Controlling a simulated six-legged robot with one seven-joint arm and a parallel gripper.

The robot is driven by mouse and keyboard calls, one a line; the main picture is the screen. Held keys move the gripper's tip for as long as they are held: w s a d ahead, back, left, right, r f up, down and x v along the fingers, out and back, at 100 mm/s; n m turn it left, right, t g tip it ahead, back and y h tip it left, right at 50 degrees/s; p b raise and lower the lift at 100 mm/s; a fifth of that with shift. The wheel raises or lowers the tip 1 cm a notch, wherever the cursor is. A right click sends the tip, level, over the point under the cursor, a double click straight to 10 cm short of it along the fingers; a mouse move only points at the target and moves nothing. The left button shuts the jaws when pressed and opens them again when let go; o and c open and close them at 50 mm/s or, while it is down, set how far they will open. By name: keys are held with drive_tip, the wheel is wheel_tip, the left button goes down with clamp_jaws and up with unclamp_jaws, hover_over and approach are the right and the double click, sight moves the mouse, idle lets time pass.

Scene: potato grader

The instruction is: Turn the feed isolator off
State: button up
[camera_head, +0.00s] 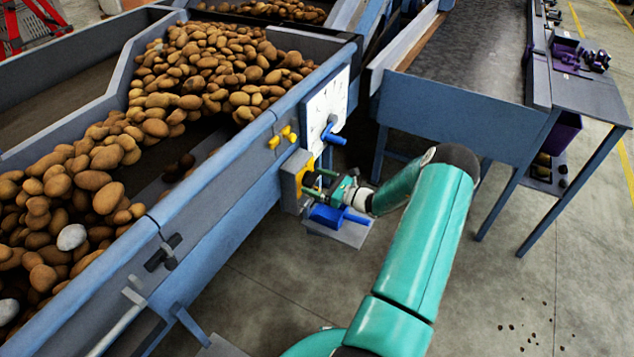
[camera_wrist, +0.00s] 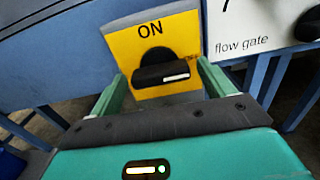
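The feed isolator is a yellow plate (camera_wrist: 185,45) on a grey box with a black rotary handle (camera_wrist: 160,72). "ON" is printed above the handle. The handle lies nearly level, with a white mark toward its right end. In the head view, the isolator (camera_head: 290,181) is on the side of the blue potato hopper, partly hidden by my gripper (camera_head: 321,183). In the wrist view, my gripper (camera_wrist: 162,75) is open, with one green finger on each side of the handle. I see gaps between fingers and handle. Part of the small print at right is hidden.
A white flow gate dial panel (camera_head: 322,107) with a blue handle (camera_head: 333,137) sits just right of and above the isolator. A blue object (camera_head: 328,216) is below my gripper. A blue-framed conveyor (camera_head: 455,115) stands right; floor between is clear.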

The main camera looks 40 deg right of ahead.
idle(0.3)
drive_tip(key=v, duration=1.3)
drive_tip(key=shift+s, duration=0.35)
drive_tip(key=w+a+r+n+g+y, duration=0.1)
drive_tip(key=w+a+r+n+g, duration=0.1)
drive_tip(key=a+r+n+g, duration=0.85)
drive_tip(key=w+a+r+n+g+y, duration=0.1)
drive_tip(key=w+a+r+n+g, duration=0.15)
drive_tip(key=a+r+n, duration=0.85)
drive_tip(key=s+a+r+n+h, duration=0.4)
drive_tip(key=s+a+r+n, duration=0.1)
drive_tip(key=a, duration=0.5)
drive_tip(key=s+a+r+n+t+h, duration=0.1)
drive_tip(key=s+a+r+n+h, duration=0.3)
drive_tip(key=s+a+r, duration=0.3)
drive_tip(key=shift+s+a+n+t, duration=0.3)
drive_tip(key=shift+s+a+n, duration=0.55)
drive_tip(key=shift+s+a, duration=0.8)
drive_tip(key=shift+s+d, duration=0.2)
